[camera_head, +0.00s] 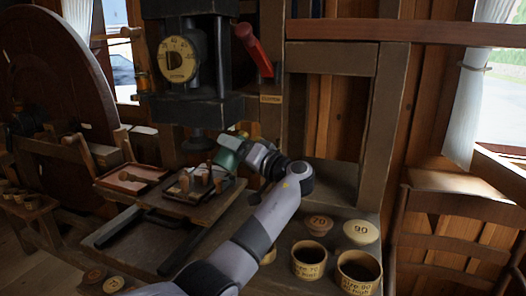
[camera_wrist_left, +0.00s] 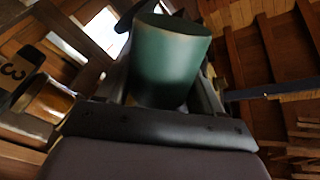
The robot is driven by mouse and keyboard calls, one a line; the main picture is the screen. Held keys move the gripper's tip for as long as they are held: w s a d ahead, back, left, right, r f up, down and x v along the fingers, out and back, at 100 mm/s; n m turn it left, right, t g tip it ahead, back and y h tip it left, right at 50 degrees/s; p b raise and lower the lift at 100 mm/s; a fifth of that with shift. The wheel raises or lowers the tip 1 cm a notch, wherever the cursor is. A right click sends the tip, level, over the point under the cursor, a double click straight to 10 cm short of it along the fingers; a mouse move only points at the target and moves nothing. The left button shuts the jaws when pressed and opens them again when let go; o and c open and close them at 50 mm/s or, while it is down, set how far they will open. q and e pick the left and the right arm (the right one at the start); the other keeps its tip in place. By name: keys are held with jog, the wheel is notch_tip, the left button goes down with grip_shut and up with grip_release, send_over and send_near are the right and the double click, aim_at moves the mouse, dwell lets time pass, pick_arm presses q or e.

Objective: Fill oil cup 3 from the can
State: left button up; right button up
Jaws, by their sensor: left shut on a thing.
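My left gripper (camera_head: 240,148) is shut on a green can (camera_head: 231,152), in front of the press and above the small wooden board. In the left wrist view the green can (camera_wrist_left: 168,58) fills the space between the fingers (camera_wrist_left: 165,95). A brass cup (camera_wrist_left: 42,98) is at the left of that view, beside a wooden tag marked 3 (camera_wrist_left: 16,70). The can and the cup are apart there. I cannot make out this cup in the head view. The can's spout is not clear to see. My right gripper is not in view.
The press with a dial (camera_head: 177,59) and a red lever (camera_head: 254,50) stands behind the can. A board with small turned pieces (camera_head: 197,186) lies below. Wooden pots marked 70 (camera_head: 309,260) and 90 (camera_head: 359,272) stand at the right, with lids behind them.

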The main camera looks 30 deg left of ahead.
pick_arm(q)
jog(key=shift+s+a+r+n+g+b, duration=0.1)
jog(key=shift+s+r+n+b, duration=0.15)
jog(key=shift+n+b, duration=0.7)
jog(key=shift+s+r+n+g+b, duration=0.15)
jog(key=shift+n+b, duration=0.45)
jog(key=shift+b, duration=0.7)
jog(key=shift+s+a+r+n+g+b, duration=0.1)
jog(key=shift+s+r+n+b, duration=0.2)
jog(key=shift+n+b, duration=0.65)
jog(key=n+b, duration=0.1)
jog(key=b, duration=0.1)
jog(key=s+r+n+h+b, duration=0.1)
jog(key=n+b, duration=0.1)
jog(key=shift+s+r, duration=0.1)
jog(key=shift+r, duration=0.05)
jog(key=shift+s+a+r+n, duration=0.1)
jog(key=shift+s+r+n, duration=0.05)
jog(key=shift+r+n, duration=0.3)
jog(key=shift+f, duration=0.1)
